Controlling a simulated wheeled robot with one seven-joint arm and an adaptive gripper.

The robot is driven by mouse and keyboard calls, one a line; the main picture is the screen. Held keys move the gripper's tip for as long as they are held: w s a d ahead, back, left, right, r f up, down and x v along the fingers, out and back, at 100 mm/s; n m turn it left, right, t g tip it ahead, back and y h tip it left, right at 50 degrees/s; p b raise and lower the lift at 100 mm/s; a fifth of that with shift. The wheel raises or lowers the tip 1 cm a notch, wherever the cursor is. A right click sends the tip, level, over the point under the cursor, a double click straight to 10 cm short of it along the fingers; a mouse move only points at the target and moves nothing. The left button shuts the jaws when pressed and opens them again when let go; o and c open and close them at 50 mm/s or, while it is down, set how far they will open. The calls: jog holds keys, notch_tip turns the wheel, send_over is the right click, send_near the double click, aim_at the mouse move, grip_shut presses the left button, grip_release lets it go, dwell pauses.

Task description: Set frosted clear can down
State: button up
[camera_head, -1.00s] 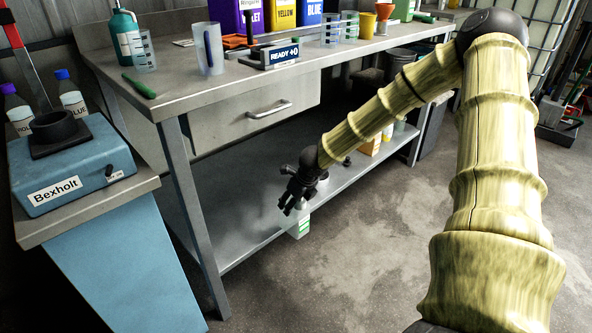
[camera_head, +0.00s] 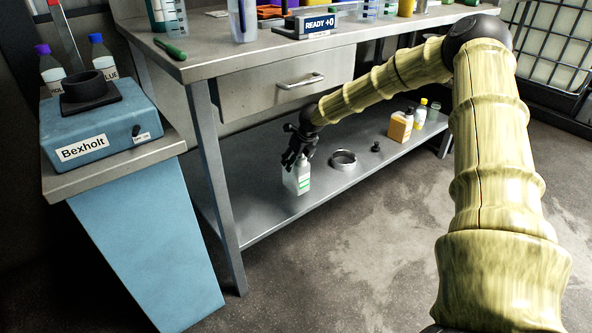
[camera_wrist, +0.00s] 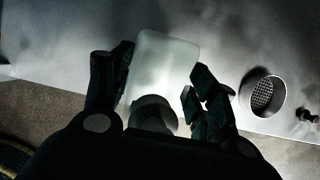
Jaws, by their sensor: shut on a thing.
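The frosted clear can (camera_head: 298,177) is pale and box-shaped with a green-marked label. It is upright over the left part of the lower shelf (camera_head: 255,211) of the bench. My gripper (camera_head: 297,156) is above it, with its fingers around its upper part. The wrist view shows the can (camera_wrist: 165,58) between the two dark fingers of my gripper (camera_wrist: 160,75), its dark neck or cap nearest the palm. I cannot tell whether its base touches the shelf.
A round metal sieve-like ring (camera_head: 343,160) and a small black knob-like object (camera_head: 376,147) lie to the right on the shelf. An amber bottle (camera_head: 401,126) and a yellow-capped bottle (camera_head: 420,114) stand farther right. The drawer (camera_head: 270,92) and bench top overhang the shelf.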

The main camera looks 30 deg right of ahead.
aim_at(296, 167)
notch_tip(296, 167, down, 4)
jog(key=shift+r+b, duration=0.2)
jog(key=shift+b, duration=0.8)
jog(key=shift+r, duration=0.1)
jog(key=o, duration=1.4)
